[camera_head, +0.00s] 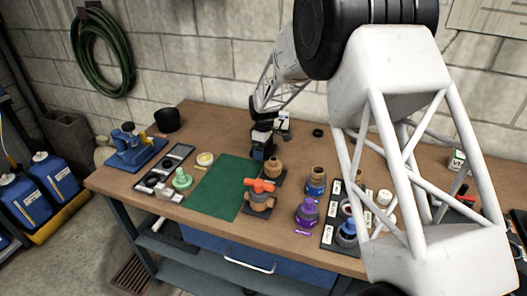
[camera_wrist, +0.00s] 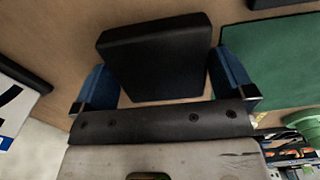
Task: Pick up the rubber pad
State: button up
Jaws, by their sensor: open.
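A thick black square pad, which looks like the rubber pad (camera_wrist: 155,60), lies on the brown bench top in the wrist view. My gripper (camera_wrist: 164,84) is open, with one blue finger on each side of the pad's near part. Narrow gaps show between the pad and the fingers; I cannot tell how high the fingertips are above the bench. In the head view my gripper (camera_head: 260,152) is low over the back middle of the bench, just past the green mat (camera_head: 218,190). There, I cannot make out the pad apart from the gripper.
A numbered 7 card (camera_head: 283,123) stands close to the right of my gripper. A brass fitting (camera_head: 273,168) and an orange-handled valve (camera_head: 259,197) are in front. Purple-capped (camera_head: 307,212) and blue-banded (camera_head: 316,182) bottles stand at right. The wall is behind.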

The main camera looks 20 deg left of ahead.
dwell(0.5)
jog(key=c, duration=0.7)
jog(key=shift+c, duration=0.2)
notch_tip(320, 180, up, 10)
dwell(0.3)
dwell(0.4)
